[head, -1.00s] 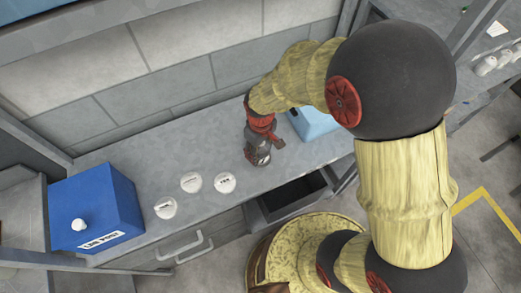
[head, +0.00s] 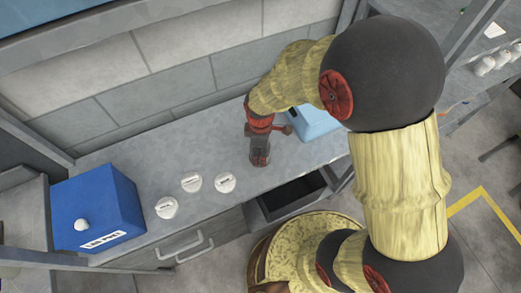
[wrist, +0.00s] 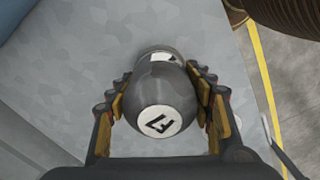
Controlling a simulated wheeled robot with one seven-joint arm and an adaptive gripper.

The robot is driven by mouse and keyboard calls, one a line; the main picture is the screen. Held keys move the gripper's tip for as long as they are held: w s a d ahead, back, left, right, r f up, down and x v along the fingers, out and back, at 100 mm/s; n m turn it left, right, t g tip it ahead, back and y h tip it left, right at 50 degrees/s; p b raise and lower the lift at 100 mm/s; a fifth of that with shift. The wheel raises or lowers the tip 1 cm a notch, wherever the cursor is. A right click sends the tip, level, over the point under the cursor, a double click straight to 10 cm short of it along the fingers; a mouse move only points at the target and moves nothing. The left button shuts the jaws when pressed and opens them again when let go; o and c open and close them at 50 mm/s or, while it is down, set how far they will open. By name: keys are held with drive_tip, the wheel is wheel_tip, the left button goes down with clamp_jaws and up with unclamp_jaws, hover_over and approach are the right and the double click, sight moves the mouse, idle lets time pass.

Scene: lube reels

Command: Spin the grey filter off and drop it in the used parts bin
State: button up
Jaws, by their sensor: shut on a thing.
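The grey filter (wrist: 165,92) is a dark grey rounded body with a white label in the wrist view, seen end-on between my fingers. My gripper (wrist: 160,108) is shut on it, with a finger pad against each side. A second dark grey part with a white patch (wrist: 165,57) shows just beyond it; I cannot tell whether the two are joined. In the head view my gripper (head: 260,152) points down over the grey bench, and the filter is mostly hidden there. I cannot identify a used parts bin for certain.
The grey bench (head: 140,150) holds several white round caps (head: 192,182) left of my gripper. A blue box (head: 98,208) with a white knob stands at the far left. A light blue box (head: 314,124) is just right of my gripper. A dark open drawer (head: 292,196) is below the bench front.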

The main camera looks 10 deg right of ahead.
drive_tip(key=shift+s+f+n, duration=0.2)
drive_tip(key=shift+f+n, duration=0.05)
drive_tip(key=shift+n, duration=0.55)
drive_tip(key=n, duration=0.5)
drive_tip(key=shift+d+p, duration=0.1)
drive_tip(key=shift+p, duration=0.2)
